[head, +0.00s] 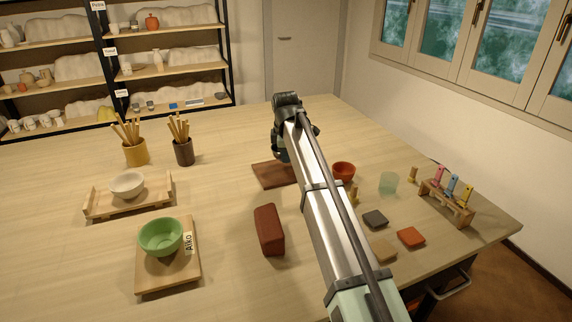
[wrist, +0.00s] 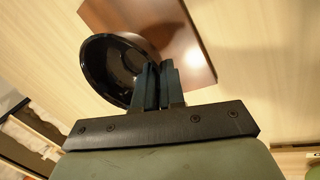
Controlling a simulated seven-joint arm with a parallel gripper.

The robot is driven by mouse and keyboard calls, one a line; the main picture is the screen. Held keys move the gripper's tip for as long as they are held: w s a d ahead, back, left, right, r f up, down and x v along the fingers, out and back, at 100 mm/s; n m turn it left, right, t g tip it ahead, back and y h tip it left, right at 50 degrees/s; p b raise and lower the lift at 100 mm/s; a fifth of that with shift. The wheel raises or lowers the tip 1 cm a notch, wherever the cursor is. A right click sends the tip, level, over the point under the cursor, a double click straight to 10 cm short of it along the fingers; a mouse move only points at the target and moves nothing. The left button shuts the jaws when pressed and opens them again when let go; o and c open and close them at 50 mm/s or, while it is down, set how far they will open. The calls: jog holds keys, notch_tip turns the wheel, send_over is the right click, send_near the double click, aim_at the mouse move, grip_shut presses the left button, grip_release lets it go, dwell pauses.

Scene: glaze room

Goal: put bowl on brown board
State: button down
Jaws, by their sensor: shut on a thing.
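My gripper (wrist: 157,72) is shut on the rim of a dark, glossy bowl (wrist: 103,68) in the wrist view. The bowl is to the left of the fingers and overlaps part of the brown board (wrist: 182,38) behind it. In the head view the brown board (head: 270,176) lies on the table, partly covered by my arm. My gripper's end is at the far end of the arm, just beyond the board in the picture; its fingers are hidden there. I cannot tell whether the bowl touches the board.
A red-brown block (head: 269,230) stands in front of the board. An orange bowl (head: 344,172) and a pale green cup (head: 388,183) are at right. A green bowl (head: 160,237) and a white bowl (head: 127,185) stand at left.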

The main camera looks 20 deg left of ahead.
jog(key=shift+f, duration=1.85)
jog(key=c, duration=1.2)
grip_release()
jog(key=shift+r, duration=0.1)
jog(key=v, duration=1.2)
